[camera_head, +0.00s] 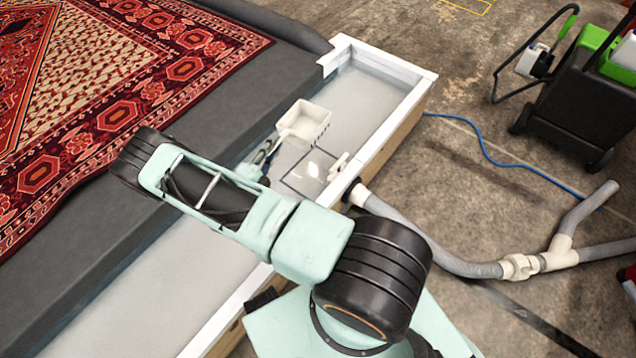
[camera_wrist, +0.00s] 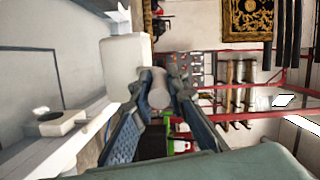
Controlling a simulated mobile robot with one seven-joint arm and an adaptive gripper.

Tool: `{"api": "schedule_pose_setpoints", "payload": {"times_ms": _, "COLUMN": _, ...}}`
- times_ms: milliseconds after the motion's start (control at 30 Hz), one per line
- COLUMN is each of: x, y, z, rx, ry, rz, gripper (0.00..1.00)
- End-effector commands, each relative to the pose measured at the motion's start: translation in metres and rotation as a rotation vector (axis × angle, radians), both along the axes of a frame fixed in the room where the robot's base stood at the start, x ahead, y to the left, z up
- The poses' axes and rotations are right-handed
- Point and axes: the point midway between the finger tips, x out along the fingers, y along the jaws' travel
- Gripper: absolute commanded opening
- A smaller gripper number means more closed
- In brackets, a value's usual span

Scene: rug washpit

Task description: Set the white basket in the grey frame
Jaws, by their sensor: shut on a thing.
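The white basket (camera_head: 303,121) is a small open-topped box over the trough in the head view. In the wrist view it shows as a pale block (camera_wrist: 124,64) just beyond the fingers. My gripper (camera_head: 274,143) is shut on a pale part of the basket, seen between the fingers (camera_wrist: 160,92) in the wrist view. The basket looks held above the trough floor. The grey frame (camera_head: 292,184) is a thin dark square outline on the trough floor, nearer than the basket in the head view. My arm hides part of its left side.
A white fitting (camera_head: 338,166) stands at the trough's right wall, close to the frame. The trough's white rim (camera_head: 399,112) borders the right side. A red patterned rug (camera_head: 100,75) lies on the dark bed to the left. A grey hose (camera_head: 440,255) runs outside the trough.

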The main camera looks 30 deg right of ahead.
Motion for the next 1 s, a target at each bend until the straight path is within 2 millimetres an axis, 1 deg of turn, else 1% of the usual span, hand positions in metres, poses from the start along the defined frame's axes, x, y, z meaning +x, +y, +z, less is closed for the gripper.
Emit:
{"api": "schedule_pose_setpoints", "payload": {"times_ms": 33, "x": -0.001, "y": -0.004, "z": -0.030, "rx": -0.003, "ry": -0.001, "rz": -0.013, "gripper": 0.00}}
{"api": "schedule_pose_setpoints", "payload": {"times_ms": 100, "x": -0.003, "y": -0.009, "z": -0.056, "rx": -0.003, "ry": -0.001, "rz": -0.031, "gripper": 0.00}}
{"api": "schedule_pose_setpoints", "payload": {"times_ms": 200, "x": -0.006, "y": -0.016, "z": -0.088, "rx": -0.003, "ry": -0.002, "rz": -0.055, "gripper": 0.00}}
{"api": "schedule_pose_setpoints", "payload": {"times_ms": 300, "x": -0.009, "y": -0.022, "z": -0.115, "rx": -0.003, "ry": -0.003, "rz": -0.075, "gripper": 0.00}}
{"api": "schedule_pose_setpoints", "payload": {"times_ms": 400, "x": -0.011, "y": -0.025, "z": -0.133, "rx": -0.004, "ry": -0.003, "rz": -0.090, "gripper": 0.00}}
{"api": "schedule_pose_setpoints", "payload": {"times_ms": 567, "x": -0.013, "y": -0.029, "z": -0.149, "rx": -0.004, "ry": -0.003, "rz": -0.102, "gripper": 0.00}}
{"api": "schedule_pose_setpoints", "payload": {"times_ms": 833, "x": -0.015, "y": -0.030, "z": -0.199, "rx": -0.003, "ry": -0.002, "rz": -0.106, "gripper": 0.00}}
{"api": "schedule_pose_setpoints", "payload": {"times_ms": 900, "x": -0.014, "y": -0.030, "z": -0.206, "rx": -0.004, "ry": -0.002, "rz": -0.105, "gripper": 0.00}}
{"api": "schedule_pose_setpoints", "payload": {"times_ms": 1000, "x": -0.014, "y": -0.029, "z": -0.212, "rx": -0.003, "ry": -0.003, "rz": -0.103, "gripper": 0.00}}
